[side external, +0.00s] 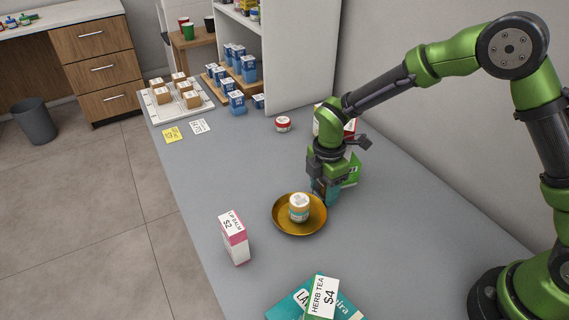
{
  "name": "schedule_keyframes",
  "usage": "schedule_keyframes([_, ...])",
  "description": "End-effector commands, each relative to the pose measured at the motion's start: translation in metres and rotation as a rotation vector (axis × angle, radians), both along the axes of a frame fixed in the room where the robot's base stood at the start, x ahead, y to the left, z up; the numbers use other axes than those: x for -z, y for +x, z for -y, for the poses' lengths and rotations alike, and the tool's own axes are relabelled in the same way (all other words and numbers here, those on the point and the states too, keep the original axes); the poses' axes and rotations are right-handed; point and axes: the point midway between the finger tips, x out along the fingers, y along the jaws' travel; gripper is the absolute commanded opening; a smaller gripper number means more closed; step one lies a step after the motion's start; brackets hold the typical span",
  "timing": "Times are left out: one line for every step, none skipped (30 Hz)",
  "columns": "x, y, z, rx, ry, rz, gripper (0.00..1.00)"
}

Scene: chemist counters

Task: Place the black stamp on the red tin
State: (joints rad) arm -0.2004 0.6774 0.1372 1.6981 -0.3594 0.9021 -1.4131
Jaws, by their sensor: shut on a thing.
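The red tin (283,124) is a small round tin with a pale label on top. It stands on the grey counter, beyond the brass dish and to the upper left of my gripper. My gripper (325,197) points down just right of the brass dish, low over the counter. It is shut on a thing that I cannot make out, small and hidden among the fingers. I see no black stamp clearly anywhere on the counter.
The brass dish (285,226) holds a small orange-banded jar (299,206). A green box (351,170) and a red-and-white package (349,127) stand behind my gripper. A lip balm box (234,240) stands front left. The counter (230,165) left of the tin is largely clear.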

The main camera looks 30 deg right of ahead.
Motion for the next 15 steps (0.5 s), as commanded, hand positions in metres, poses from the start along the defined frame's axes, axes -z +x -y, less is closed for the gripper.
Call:
schedule_keyframes([-0.0005, 0.0002, -0.0001, 0.0, 0.0, 0.001, 0.17])
schedule_keyframes([-0.0006, 0.0001, 0.0, 0.0, 0.0, 0.001, 0.17])
schedule_keyframes([-0.0007, 0.0001, 0.0, 0.0, 0.0, 0.001, 0.17])
schedule_keyframes([-0.0007, 0.0, 0.0, 0.0, 0.0, 0.001, 0.17])
schedule_keyframes([-0.0006, 0.0, 0.0, 0.0, 0.0, 0.001, 0.17])
schedule_keyframes([0.0, -0.0001, 0.0001, 0.0, 0.0, 0.0, 0.17])
schedule_keyframes([0.0009, -0.0002, 0.0001, 0.0, 0.0, 0.0, 0.17])
schedule_keyframes([0.0019, -0.0002, 0.0001, 0.001, 0.0, -0.001, 0.17])
schedule_keyframes([0.0033, -0.0003, 0.0002, 0.001, 0.0, -0.001, 0.17])
schedule_keyframes([0.0028, -0.0003, 0.0001, 0.001, 0.0, -0.001, 0.57])
schedule_keyframes([0.0027, -0.0003, 0.0001, 0.001, 0.0, -0.001, 0.61])
schedule_keyframes([0.0027, -0.0003, 0.0001, 0.001, 0.0, -0.001, 0.68])
schedule_keyframes([0.0027, -0.0003, 0.0002, 0.001, 0.0, -0.001, 0.72])
schedule_keyframes([0.0027, -0.0003, 0.0002, 0.001, 0.0, -0.001, 0.77])
schedule_keyframes([0.0026, -0.0003, 0.0002, 0.001, 0.0, -0.001, 0.78])
